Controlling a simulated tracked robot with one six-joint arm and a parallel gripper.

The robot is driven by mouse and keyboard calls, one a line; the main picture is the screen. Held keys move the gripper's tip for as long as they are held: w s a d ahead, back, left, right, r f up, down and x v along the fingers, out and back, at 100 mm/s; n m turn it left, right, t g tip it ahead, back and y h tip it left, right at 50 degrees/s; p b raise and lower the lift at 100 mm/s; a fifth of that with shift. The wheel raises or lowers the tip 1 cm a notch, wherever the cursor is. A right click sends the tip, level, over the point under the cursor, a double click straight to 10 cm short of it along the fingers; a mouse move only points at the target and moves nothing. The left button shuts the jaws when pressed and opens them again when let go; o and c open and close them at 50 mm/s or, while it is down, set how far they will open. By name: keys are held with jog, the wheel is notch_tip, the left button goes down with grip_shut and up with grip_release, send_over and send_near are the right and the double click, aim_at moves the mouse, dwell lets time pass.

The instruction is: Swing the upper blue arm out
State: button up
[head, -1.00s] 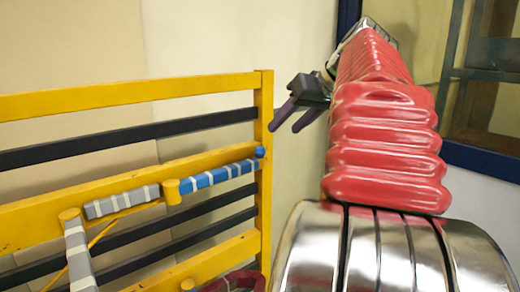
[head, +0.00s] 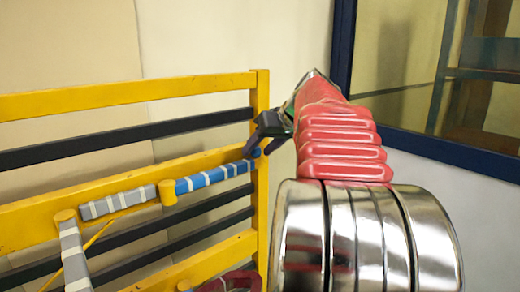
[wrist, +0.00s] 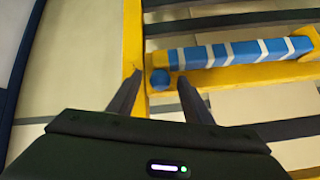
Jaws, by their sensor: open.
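The upper blue arm (head: 212,177) has white bands and lies along the yellow rail of the rack, running from a yellow peg (head: 168,192) to a blue round tip (head: 255,153) near the right post. It also shows in the wrist view (wrist: 232,53), with its blue tip (wrist: 160,79) at the left end. My gripper (head: 263,154) is at the blue tip. In the wrist view my gripper (wrist: 158,82) is open, with the tip between its two dark fingers. I cannot tell whether either finger touches it.
The yellow rack (head: 125,98) has dark crossbars. A grey banded arm (head: 118,202) lies left of the yellow peg, and another grey one (head: 75,255) hangs lower left. The rack's right post (wrist: 133,40) is close to the left finger. A dark-framed window (head: 430,75) is at right.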

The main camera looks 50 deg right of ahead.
jog(key=shift+w+f, duration=0.15)
jog(key=shift+c, duration=0.7)
grip_shut()
jog(key=shift+d, duration=0.1)
